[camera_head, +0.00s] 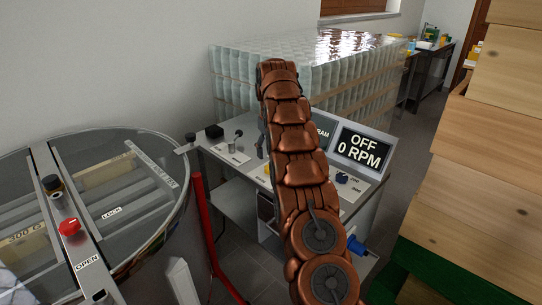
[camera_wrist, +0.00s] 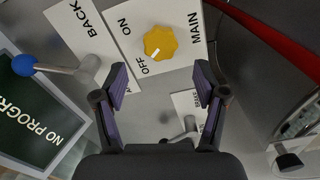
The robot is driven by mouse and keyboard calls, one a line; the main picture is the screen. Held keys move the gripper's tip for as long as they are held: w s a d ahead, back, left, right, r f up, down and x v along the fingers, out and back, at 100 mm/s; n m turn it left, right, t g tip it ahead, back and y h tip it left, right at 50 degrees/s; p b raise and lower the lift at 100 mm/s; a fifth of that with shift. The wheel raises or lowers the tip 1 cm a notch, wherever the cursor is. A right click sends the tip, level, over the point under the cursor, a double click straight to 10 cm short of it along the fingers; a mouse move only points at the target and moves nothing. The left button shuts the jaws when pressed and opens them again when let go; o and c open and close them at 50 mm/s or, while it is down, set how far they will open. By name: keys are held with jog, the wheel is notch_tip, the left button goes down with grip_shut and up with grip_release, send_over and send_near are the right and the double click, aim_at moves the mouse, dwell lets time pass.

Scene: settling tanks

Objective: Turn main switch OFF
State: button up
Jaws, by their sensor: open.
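The main switch is a yellow knob (camera_wrist: 160,42) on a white plate (camera_wrist: 182,18) marked ON, OFF and MAIN, in the wrist view. A white mark on the knob lies on the side facing the word OFF. My gripper (camera_wrist: 160,84) is open, its two purple-padded fingers apart and empty. In the picture the knob lies above and between the fingertips, and the fingers do not appear to touch it.
A screen (camera_head: 361,149) reads "OFF 0 RPM". A lever with a blue ball (camera_wrist: 23,65) stands left of the knob, beside a "NO PROGRAM" screen (camera_wrist: 35,115). A glass-lidded drum (camera_head: 110,165) stands left of the desk. Stacked jars (camera_head: 235,70) stand behind; wooden boxes (camera_head: 480,190) are at right.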

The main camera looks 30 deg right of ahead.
jog(key=shift+r, duration=0.45)
jog(key=shift+s+a+r, duration=0.1)
jog(key=shift+r, duration=0.05)
dwell(0.3)
jog(key=s+a+r+p, duration=0.1)
jog(key=s+a+r, duration=0.4)
jog(key=s+a, duration=0.35)
jog(key=s+a+r, duration=0.4)
jog(key=s+a, duration=0.4)
jog(key=a, duration=0.2)
jog(key=s+a, duration=0.3)
jog(key=s, duration=0.5)
jog(key=s+a+f+g+p, duration=0.1)
jog(key=s+a, duration=0.2)
jog(key=s, duration=0.5)
jog(key=shift+a+f, duration=0.25)
jog(key=shift+f, duration=0.05)
jog(key=shift+g, duration=0.4)
jog(key=s+a+f, duration=0.1)
jog(key=s+f, duration=0.1)
jog(key=s, duration=0.3)
jog(key=s+a+f, duration=0.1)
jog(key=s, duration=0.4)
jog(key=s+a+f, duration=0.1)
jog(key=s+f, duration=0.1)
jog(key=s, duration=0.3)
jog(key=shift+s+f, duration=0.25)
jog(key=shift+f, duration=0.1)
